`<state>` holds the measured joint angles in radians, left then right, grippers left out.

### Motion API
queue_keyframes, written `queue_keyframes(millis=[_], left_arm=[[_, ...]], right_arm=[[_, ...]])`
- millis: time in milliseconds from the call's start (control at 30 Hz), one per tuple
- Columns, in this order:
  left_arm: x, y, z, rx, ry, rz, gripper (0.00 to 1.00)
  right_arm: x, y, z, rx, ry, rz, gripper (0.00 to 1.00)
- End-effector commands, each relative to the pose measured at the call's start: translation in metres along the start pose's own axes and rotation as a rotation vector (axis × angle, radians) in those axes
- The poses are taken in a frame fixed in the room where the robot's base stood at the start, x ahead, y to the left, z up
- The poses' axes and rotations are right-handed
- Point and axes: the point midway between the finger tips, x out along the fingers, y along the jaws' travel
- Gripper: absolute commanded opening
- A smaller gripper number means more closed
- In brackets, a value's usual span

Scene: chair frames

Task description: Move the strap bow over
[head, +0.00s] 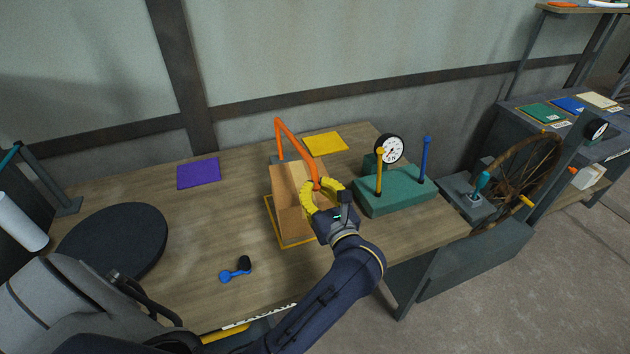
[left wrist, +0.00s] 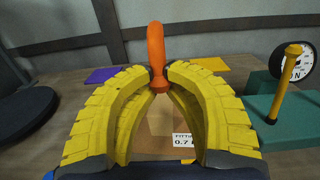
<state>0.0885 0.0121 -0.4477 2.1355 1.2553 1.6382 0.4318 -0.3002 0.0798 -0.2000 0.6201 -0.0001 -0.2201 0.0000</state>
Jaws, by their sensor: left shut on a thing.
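The strap bow (head: 296,145) is an orange, curved bar over a tan box (head: 285,190) on the wooden table. My left gripper (head: 318,190), with yellow ribbed fingers, is shut on the bow's near end. In the left wrist view the bow (left wrist: 155,45) stands up between the fingertips (left wrist: 158,78), with the box (left wrist: 160,125) below and beyond them. The fingers hide part of the bow's near end and of the box. I cannot tell whether the box rests fully on the table. My right gripper is not in view.
A yellow outline (head: 272,235) lies by the box's base. Purple (head: 199,173) and yellow (head: 326,144) mats lie behind. A green block (head: 395,195) with posts and a dial (head: 389,149) stand close right. A black disc (head: 115,243) lies left; the table between is mostly clear.

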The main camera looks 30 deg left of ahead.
Motion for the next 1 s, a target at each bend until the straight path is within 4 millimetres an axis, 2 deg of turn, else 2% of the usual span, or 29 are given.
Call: queue_keyframes(millis=[567,1000], left_arm=[[-0.003,0.000,-0.006,0.001,0.005,0.001,0.00],[-0.012,0.001,-0.029,0.002,0.006,0.002,0.00]], right_arm=[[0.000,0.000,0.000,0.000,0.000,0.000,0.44],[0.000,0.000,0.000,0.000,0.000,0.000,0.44]])
